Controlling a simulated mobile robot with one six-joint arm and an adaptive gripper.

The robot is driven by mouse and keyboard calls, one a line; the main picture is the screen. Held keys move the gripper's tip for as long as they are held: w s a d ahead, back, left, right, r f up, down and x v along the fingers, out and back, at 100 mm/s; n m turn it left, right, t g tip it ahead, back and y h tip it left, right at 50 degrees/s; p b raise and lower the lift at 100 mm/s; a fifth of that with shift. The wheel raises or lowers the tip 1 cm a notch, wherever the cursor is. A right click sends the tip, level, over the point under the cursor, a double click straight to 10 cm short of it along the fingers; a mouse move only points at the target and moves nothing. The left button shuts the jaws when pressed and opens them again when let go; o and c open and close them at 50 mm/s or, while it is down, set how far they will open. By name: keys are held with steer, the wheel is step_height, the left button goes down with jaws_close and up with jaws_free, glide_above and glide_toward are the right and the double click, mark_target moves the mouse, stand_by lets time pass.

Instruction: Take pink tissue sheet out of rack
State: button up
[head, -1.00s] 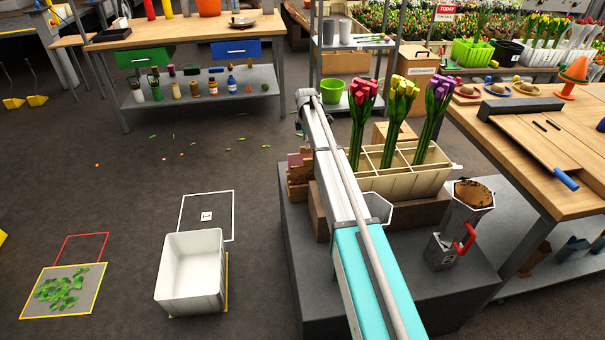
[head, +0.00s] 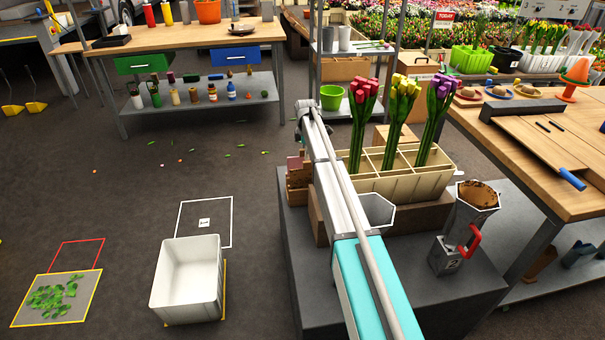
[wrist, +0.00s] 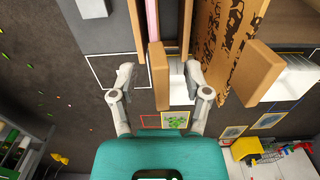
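In the wrist view the pink tissue sheet (wrist: 153,20) shows as a narrow, edge-on strip at the top, between brown wooden parts of the rack (wrist: 173,22). My gripper (wrist: 160,72) is open, its two fingers spread apart below the strip. A wooden upright of the rack stands between the fingers, and I see no sheet in their grip. In the head view a small pink patch (head: 294,163) shows at the brown rack (head: 298,182), just left of my arm. My arm hides part of the rack there, and my gripper is not seen in that view.
A dark-patterned wooden panel (wrist: 222,45) stands close right of my gripper. A white crate (head: 187,283) is on the open floor to the left.

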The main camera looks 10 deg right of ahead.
jaws_close()
steer(key=shift+r, duration=0.15)
step_height(320, 180, up, 13)
steer(key=s+p, duration=0.1)
steer(key=p, duration=1.2)
steer(key=shift+s, duration=0.3)
steer(key=shift+f, duration=0.2)
stand_by(0.3)
